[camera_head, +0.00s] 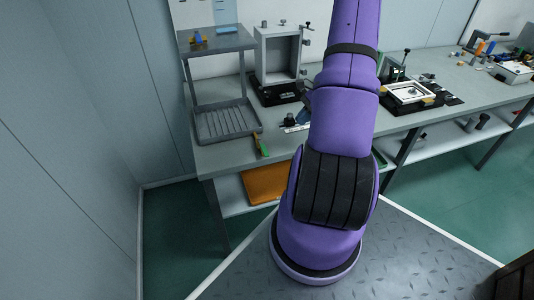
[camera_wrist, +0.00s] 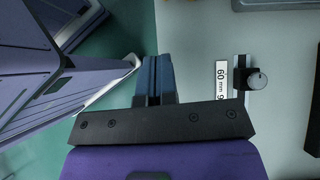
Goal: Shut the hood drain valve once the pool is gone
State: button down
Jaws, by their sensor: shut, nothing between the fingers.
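A grey open-framed stand (camera_head: 220,85) with an upper shelf and a ribbed lower tray is at the left end of the bench; it may be the hood. A small green and orange handle-like piece (camera_head: 260,145) is at the bench's front edge, just right of the tray. I cannot tell whether it is the drain valve. No pool of liquid can be made out in the tray. My gripper (camera_wrist: 153,62) is shut and empty in the wrist view, near the bench edge. In the head view my purple arm hides most of it.
A black knob (camera_wrist: 257,79) on a slotted plate beside a "60 mm" label (camera_wrist: 221,80) lies right of my gripper. A grey open box frame (camera_head: 279,52) stands behind on the bench (camera_head: 225,157). An orange panel (camera_head: 264,184) is below. Other fixtures fill the right side.

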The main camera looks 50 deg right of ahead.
aim_at(263, 147)
jog(key=shift+m, duration=0.4)
jog(key=x, duration=0.3)
jog(key=s+x, duration=0.1)
jog(key=x, duration=0.3)
jog(key=f+x, duration=0.1)
jog(key=x, duration=0.3)
jog(key=shift+s+d, duration=0.15)
jog(key=shift+w+a, duration=0.65)
jog(key=shift+a, duration=0.4)
jog(key=shift+w+a, duration=0.45)
jog(key=shift+a, duration=0.2)
